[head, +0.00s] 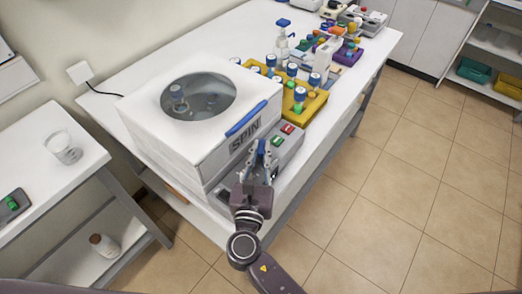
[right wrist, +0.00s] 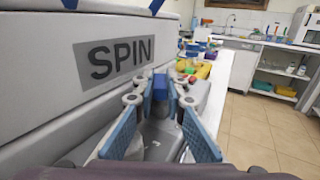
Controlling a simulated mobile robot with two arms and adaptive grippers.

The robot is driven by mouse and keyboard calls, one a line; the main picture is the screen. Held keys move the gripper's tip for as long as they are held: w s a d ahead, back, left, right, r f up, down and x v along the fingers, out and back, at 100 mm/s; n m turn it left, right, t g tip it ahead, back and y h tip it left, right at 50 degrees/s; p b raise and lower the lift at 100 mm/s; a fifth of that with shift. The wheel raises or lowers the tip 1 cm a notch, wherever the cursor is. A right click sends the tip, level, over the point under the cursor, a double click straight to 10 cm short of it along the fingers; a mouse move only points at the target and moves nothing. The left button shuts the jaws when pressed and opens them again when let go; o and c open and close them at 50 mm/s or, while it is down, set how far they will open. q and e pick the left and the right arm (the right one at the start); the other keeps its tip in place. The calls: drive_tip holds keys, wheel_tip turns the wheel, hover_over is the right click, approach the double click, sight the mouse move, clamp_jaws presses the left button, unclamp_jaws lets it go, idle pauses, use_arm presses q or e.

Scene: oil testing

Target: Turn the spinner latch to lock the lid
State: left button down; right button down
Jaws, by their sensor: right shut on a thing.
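The white spinner (head: 205,150), marked SPIN, stands on the table with its lid (head: 150,101) down. The lid has a round window and a blue handle (head: 246,118) at its front edge. A small blue latch (right wrist: 160,82) on the spinner's front shows between the fingertips in the right wrist view. My right gripper (head: 261,154) is at the front face below the handle, its fingers closed around the latch. The fingers largely cover the latch in the head view, so its angle is hard to tell. My left gripper is out of view.
Red and green buttons (head: 288,128) are on the panel just right of my gripper. A yellow rack (head: 312,104) with blue-capped vials stands beside the spinner. A side table (head: 30,160) with a glass beaker (head: 64,148) is at left. Open floor lies at right.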

drive_tip(key=c, duration=2)
unclamp_jaws()
drive_tip(key=shift+o, duration=0.2)
drive_tip(key=s+a, duration=0.1)
drive_tip(key=s, duration=1.1)
drive_tip(key=shift+a, duration=0.2)
